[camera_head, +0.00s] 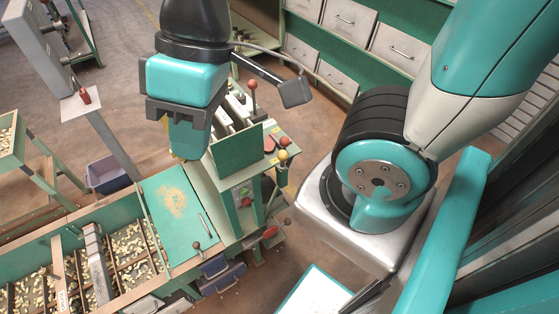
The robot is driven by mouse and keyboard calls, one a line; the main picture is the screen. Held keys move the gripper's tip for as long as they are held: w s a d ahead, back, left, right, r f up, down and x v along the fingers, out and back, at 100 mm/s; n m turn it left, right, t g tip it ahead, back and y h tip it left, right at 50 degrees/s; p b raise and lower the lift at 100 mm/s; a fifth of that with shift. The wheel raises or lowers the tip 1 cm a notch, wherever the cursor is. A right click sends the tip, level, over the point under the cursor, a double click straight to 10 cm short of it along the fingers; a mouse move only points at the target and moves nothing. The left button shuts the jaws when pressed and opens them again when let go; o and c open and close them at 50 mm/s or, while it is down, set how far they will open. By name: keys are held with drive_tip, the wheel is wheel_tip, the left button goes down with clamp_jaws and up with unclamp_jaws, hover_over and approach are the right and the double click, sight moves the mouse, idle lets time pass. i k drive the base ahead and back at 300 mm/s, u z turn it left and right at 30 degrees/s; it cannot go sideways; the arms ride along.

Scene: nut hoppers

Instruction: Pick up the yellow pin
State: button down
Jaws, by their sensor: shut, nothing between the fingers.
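My gripper (186,152) hangs in the upper left middle, pointing down. It is teal with a dark grey bracket, its fingers are together, and it holds nothing that I can see. Its tip is above the far edge of a green work panel (178,243), left of a green machine box. I cannot make out a yellow pin for certain. A small yellow ball knob (282,155) stands at the right side of the machine, apart from my gripper. Anything directly behind the gripper is hidden.
A divided bin (62,240) of pale nuts lies at lower left. The green machine box (238,152) has red-knobbed levers (252,84) close to my gripper. A blue crate (107,174) stands on the floor. Drawers (350,18) line the back. Open floor lies between.

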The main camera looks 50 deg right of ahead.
sight(282, 155)
drive_tip(key=z, duration=2)
drive_tip(key=k, duration=0.8)
drive_tip(key=u, duration=0.85)
drive_tip(key=i, duration=0.5)
